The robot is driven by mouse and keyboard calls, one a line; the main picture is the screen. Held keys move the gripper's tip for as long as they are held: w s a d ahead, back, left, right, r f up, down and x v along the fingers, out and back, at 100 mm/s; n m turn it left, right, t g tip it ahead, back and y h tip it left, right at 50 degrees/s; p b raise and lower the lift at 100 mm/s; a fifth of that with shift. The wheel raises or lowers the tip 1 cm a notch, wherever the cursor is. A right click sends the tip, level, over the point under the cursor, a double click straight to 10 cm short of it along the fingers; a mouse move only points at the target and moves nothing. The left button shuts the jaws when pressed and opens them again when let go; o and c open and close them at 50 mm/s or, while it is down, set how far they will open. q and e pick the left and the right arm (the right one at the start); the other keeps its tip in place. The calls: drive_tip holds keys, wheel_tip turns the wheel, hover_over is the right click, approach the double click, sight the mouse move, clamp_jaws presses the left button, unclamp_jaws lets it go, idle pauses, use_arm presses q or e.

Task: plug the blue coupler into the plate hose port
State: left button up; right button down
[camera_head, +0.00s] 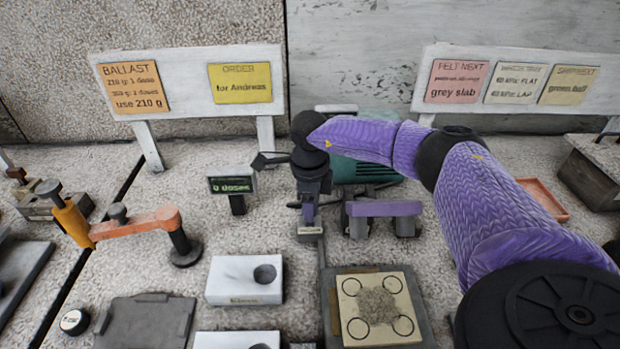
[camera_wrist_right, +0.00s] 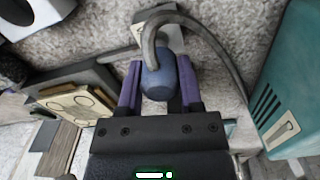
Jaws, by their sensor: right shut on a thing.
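My right gripper (camera_head: 308,208) points down behind the plate, near a small labelled block (camera_head: 310,231). In the right wrist view its purple fingers (camera_wrist_right: 157,88) are shut on the blue coupler (camera_wrist_right: 157,82), one on each side. A grey hose (camera_wrist_right: 205,35) arches from the coupler and curves round to the right. The coupler is mostly hidden by the gripper in the head view. The beige plate (camera_head: 355,325) lies on a dark base at front centre; it also shows in the wrist view (camera_wrist_right: 82,103). I cannot make out its hose port clearly. My left gripper is not in view.
A teal machine (camera_head: 350,171) stands behind the gripper, and on the right in the wrist view (camera_wrist_right: 290,80). A purple-topped stand (camera_head: 385,208) is close right. A small display (camera_head: 231,185), an orange arm fixture (camera_head: 135,223) and a white block (camera_head: 232,280) are to the left.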

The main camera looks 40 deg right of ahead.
drive_tip(key=shift+f, duration=0.3)
drive_tip(key=shift+f+b, duration=0.85)
drive_tip(key=shift+f, duration=0.4)
drive_tip(key=shift+c, duration=0.9)
unclamp_jaws()
drive_tip(key=shift+r, duration=0.1)
wheel_tip(320, 180, up, 4)
drive_tip(key=p, duration=0.3)
drive_tip(key=shift+p, duration=0.35)
